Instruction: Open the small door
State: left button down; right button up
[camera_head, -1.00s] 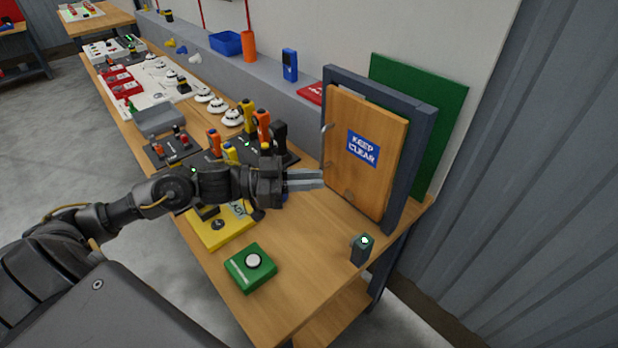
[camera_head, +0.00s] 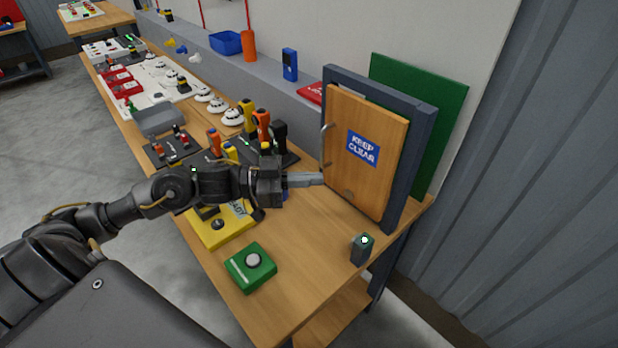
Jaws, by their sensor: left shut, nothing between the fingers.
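The small wooden door (camera_head: 366,182) bears a blue "KEEP CLEAR" sign (camera_head: 363,147) and stands in a dark blue-grey frame (camera_head: 418,150) at the bench's right end. The door sits slightly out from its frame at the top. A small metal handle (camera_head: 325,138) is on its left edge. My left gripper (camera_head: 320,179) is shut and empty. Its fingertips are at the door's left edge, below the handle; I cannot tell whether they touch. My right gripper is not in view.
A green box with a white button (camera_head: 250,268) and a small dark post with a lit top (camera_head: 362,249) stand in front of the door. A yellow box (camera_head: 222,226) lies beneath my left forearm. Several orange and yellow-handled tools (camera_head: 262,128) stand behind my arm.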

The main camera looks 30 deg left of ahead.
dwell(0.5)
pick_arm(q)
jog(key=c, duration=1.6)
grip_release()
jog(key=shift+c, duration=0.2)
jog(key=b+v, duration=0.1)
jog(key=v, duration=0.9)
jog(key=shift+s+a, duration=0.2)
jog(key=shift+a, duration=0.1)
